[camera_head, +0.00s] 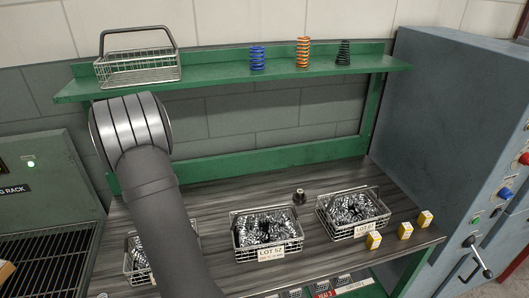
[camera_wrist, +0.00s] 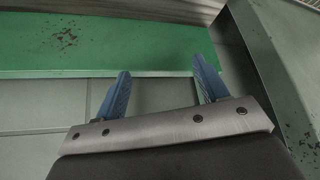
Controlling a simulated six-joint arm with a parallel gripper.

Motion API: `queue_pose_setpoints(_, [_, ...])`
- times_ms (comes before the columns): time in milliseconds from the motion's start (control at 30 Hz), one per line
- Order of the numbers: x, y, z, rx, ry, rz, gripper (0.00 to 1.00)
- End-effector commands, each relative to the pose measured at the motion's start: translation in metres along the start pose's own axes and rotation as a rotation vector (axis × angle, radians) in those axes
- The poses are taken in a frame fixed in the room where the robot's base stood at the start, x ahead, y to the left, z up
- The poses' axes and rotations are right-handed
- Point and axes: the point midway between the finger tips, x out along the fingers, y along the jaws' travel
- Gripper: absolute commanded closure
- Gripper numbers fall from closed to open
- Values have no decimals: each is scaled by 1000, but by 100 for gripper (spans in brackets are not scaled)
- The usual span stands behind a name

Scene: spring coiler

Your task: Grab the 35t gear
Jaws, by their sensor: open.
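No part that I can make out as the 35t gear shows in either view. Small dark grey blocks (camera_head: 295,293) with labels show at the bottom edge of the head view, under the bench front, too cut off to identify. A small dark metal piece (camera_head: 300,196) stands on the bench behind the baskets; I cannot tell what it is. My gripper (camera_wrist: 159,68) shows in the wrist view with its two blue fingers apart and nothing between them. It faces a green beam and grey tiles. In the head view my arm hides the gripper.
Wire baskets of springs (camera_head: 232,230) (camera_head: 384,208) stand on the dark bench (camera_head: 320,252), one partly behind my arm. Small yellow boxes (camera_head: 405,231) sit at right. A green shelf (camera_head: 215,80) holds an empty wire basket (camera_head: 103,75) and three springs. A blue-grey cabinet (camera_head: 450,110) stands right.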

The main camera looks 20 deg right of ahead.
Motion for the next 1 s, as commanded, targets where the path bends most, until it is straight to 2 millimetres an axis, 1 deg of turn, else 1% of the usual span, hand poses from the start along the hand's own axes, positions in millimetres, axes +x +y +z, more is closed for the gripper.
queue_pose_setpoints(167, [-1, 3, 1, -7, -1, 2, 33])
queue_pose_setpoints(267, [-6, 21, 6, -52, -13, 18, 33])
queue_pose_setpoints(367, [-18, 58, 19, -161, -43, 47, 33])
queue_pose_setpoints(400, [-24, 76, 26, -219, -60, 61, 33])
queue_pose_setpoints(467, [-36, 106, 39, -315, -92, 80, 33])
queue_pose_setpoints(500, [-44, 126, 48, -380, -116, 91, 33])
queue_pose_setpoints(567, [-57, 154, 64, -477, -155, 102, 33])
queue_pose_setpoints(600, [-65, 173, 74, -543, -183, 107, 33])
queue_pose_setpoints(667, [-79, 199, 91, -638, -224, 109, 33])
queue_pose_setpoints(700, [-89, 216, 103, -701, -254, 108, 33])
queue_pose_setpoints(767, [-103, 240, 122, -793, -299, 101, 33])
queue_pose_setpoints(800, [-113, 255, 135, -855, -329, 93, 33])
queue_pose_setpoints(867, [-130, 277, 155, -945, -375, 77, 33])
queue_pose_setpoints(900, [-140, 291, 169, -1003, -404, 63, 33])
queue_pose_setpoints(967, [-157, 310, 190, -1091, -450, 36, 33])
queue_pose_setpoints(1000, [-168, 322, 204, -1147, -479, 15, 33])
